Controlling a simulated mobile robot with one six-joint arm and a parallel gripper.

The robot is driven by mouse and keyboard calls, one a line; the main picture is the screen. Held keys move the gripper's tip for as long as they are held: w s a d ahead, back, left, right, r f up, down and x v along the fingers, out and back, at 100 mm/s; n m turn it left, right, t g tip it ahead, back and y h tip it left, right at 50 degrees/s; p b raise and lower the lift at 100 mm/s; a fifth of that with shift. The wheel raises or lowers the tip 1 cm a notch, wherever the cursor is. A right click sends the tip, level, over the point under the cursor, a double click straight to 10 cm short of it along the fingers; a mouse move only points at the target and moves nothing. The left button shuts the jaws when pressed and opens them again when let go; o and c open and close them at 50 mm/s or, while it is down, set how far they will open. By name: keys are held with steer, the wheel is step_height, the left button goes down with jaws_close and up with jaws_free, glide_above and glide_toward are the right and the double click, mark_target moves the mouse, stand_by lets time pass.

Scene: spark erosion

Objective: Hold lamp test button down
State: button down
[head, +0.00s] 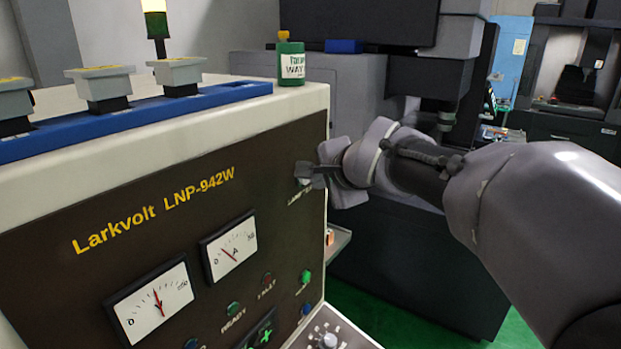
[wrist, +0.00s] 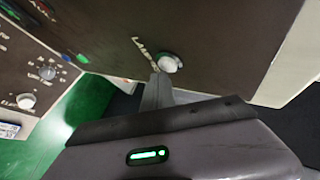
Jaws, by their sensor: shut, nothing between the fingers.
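The lamp test button (wrist: 172,63) is a round white cap on the dark panel, beside a partly readable label. In the head view its place on the panel is largely covered by my fingers. My gripper (head: 305,172) is at the upper right of the panel, its fingers pointing at the panel face. In the wrist view my gripper (wrist: 157,80) shows its closed fingertips just beside the lower left edge of the button. The fingers are shut and empty. I cannot tell whether the tips touch the button or whether it is pressed in.
The Larkvolt panel (head: 150,205) carries two meters, the left one (head: 150,300) and the right one (head: 230,246). Dull indicator lamps, including a green one (head: 234,308), and a knob (head: 329,340) sit lower.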

steer(key=shift+w+a, duration=0.25)
steer(key=shift+a, duration=0.1)
stand_by(2.4)
steer(key=shift+s+d+b, duration=0.4)
steer(key=shift+s+d, duration=0.1)
steer(key=shift+d, duration=0.2)
